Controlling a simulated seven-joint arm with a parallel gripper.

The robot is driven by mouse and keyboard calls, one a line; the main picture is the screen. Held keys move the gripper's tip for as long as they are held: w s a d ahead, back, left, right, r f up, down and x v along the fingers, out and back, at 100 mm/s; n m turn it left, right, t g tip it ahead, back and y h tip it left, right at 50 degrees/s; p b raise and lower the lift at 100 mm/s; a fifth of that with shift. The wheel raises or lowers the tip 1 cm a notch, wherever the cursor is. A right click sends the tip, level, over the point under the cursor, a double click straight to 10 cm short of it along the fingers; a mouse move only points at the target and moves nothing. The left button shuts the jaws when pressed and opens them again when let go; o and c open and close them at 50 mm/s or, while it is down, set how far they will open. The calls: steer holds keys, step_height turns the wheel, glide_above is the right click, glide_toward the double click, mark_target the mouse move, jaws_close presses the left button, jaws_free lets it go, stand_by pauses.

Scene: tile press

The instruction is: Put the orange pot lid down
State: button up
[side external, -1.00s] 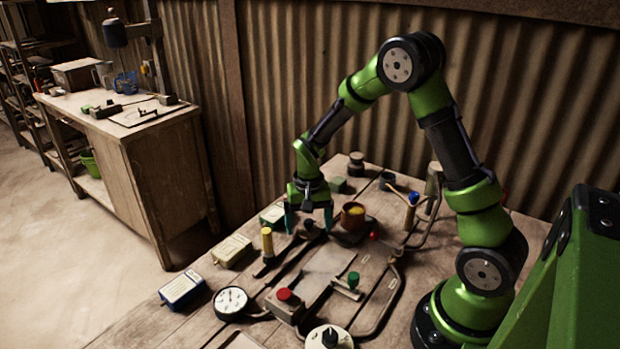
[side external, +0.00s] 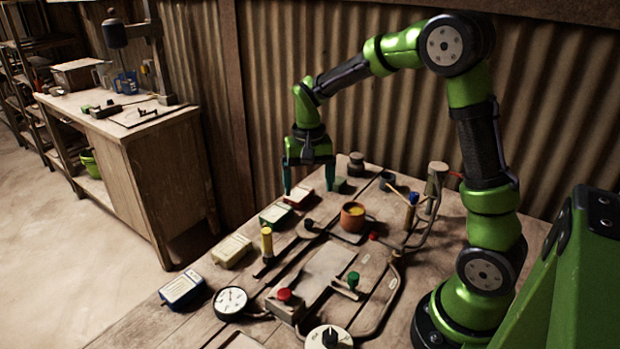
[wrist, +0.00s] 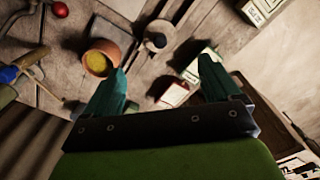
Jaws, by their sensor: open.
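The orange pot (side external: 352,217) stands open on the bench with yellow contents showing; it also shows in the wrist view (wrist: 101,58). Beside it, left in the side view, lies a small round piece with a dark knob (side external: 308,225). In the wrist view this knobbed disc (wrist: 157,41) is right of the pot, apart from it. It may be the pot lid, but its orange colour is not clear. My gripper (side external: 309,188) is open and empty, raised above the bench behind the knob. In the wrist view my gripper's (wrist: 162,66) fingers are apart with nothing between them.
A red-sided box (side external: 298,196) and a green-sided box (side external: 276,214) sit near my gripper. A yellow-handled lever (side external: 267,240), red button box (side external: 286,302), gauge (side external: 231,301) and blue-handled valve (side external: 411,205) crowd the bench. A flat pale plate (side external: 328,264) lies mid-bench.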

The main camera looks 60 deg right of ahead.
steer(key=s+a+r+n+t+y, duration=0.1)
steer(key=s+a+r+n+t, duration=0.1)
steer(key=s+a+r, duration=0.3)
steer(key=s+a+r+n+t+y, duration=0.1)
steer(key=s+a+r+n+t, duration=0.2)
steer(key=s, duration=0.7)
steer(key=a+r+t, duration=0.2)
steer(key=a+r, duration=0.1)
steer(key=shift+s+a, duration=0.15)
steer(key=shift+s, duration=0.2)
